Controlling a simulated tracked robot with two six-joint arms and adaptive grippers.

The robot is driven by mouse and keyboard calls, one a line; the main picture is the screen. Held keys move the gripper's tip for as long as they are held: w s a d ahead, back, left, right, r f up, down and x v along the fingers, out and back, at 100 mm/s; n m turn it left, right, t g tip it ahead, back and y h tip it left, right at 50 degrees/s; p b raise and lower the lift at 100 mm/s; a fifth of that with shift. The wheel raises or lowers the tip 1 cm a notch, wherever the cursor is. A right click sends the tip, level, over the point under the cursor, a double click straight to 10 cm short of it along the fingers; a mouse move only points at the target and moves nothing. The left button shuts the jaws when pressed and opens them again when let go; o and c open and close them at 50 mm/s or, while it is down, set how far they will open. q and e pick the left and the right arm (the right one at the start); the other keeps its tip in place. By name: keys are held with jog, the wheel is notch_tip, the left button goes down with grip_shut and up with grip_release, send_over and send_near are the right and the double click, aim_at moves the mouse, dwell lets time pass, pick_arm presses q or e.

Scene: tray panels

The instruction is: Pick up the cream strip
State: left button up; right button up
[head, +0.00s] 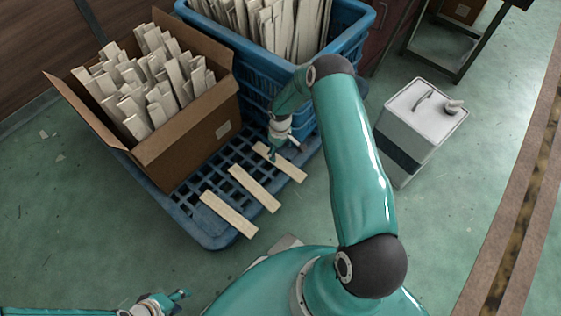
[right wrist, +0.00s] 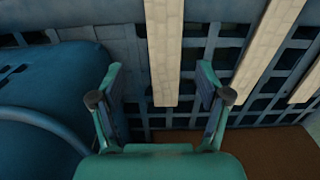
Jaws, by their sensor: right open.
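Three cream strips lie on a blue slatted pallet (head: 200,228): a near one (head: 229,214), a middle one (head: 255,188) and a far one (head: 284,164). My right gripper (head: 276,152) is over the far strip's upper left end and hides part of it. In the right wrist view my right gripper (right wrist: 158,78) is open and empty. A cream strip (right wrist: 164,45) runs down between its fingertips in that picture; contact cannot be told. Two more strips (right wrist: 263,50) (right wrist: 308,85) show to its right. My left gripper (head: 180,298) is at the bottom left, far from the strips; its jaw opening is unclear.
A cardboard box (head: 190,140) full of cream strips stands on the pallet at left. A blue crate (head: 345,40) of strips stands behind my right gripper. A white canister (head: 400,140) stands on the floor at right. Green floor (head: 90,225) is clear in front.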

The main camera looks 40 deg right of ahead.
jog(key=shift+w+a+f+b, duration=0.15)
jog(key=shift+f+b, duration=0.5)
jog(key=shift+f, duration=0.75)
jog(key=shift+a+f+b, duration=0.15)
jog(key=shift+f+b, duration=0.5)
jog(key=shift+f, duration=0.7)
jog(key=c, duration=1.1)
jog(key=shift+r, duration=0.1)
